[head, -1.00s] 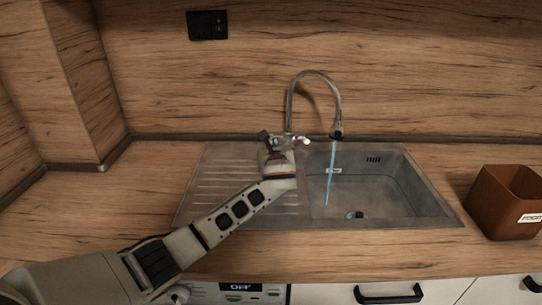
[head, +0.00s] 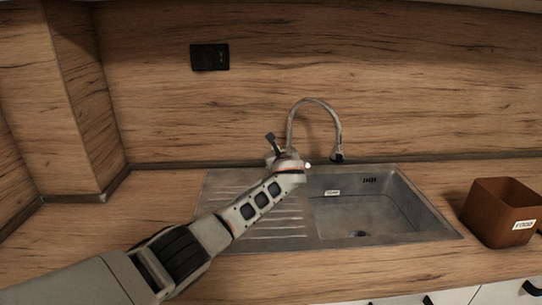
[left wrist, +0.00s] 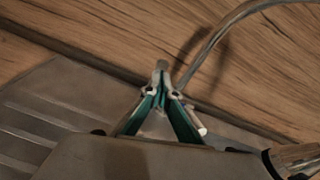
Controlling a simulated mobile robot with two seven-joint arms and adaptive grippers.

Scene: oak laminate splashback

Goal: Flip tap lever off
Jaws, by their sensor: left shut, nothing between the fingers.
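The tap's curved spout (head: 319,101) rises at the back of the sink, and no water runs from its nozzle (head: 337,154). The tap body is mostly hidden by the gripper, so contact cannot be told. My right gripper is not in view.
The steel sink basin (head: 365,205) lies right of its ribbed drainboard (head: 215,190). A brown labelled box (head: 490,215) stands on the counter at the right. A black socket (head: 209,57) is on the wooden splashback. The counter on the left is clear.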

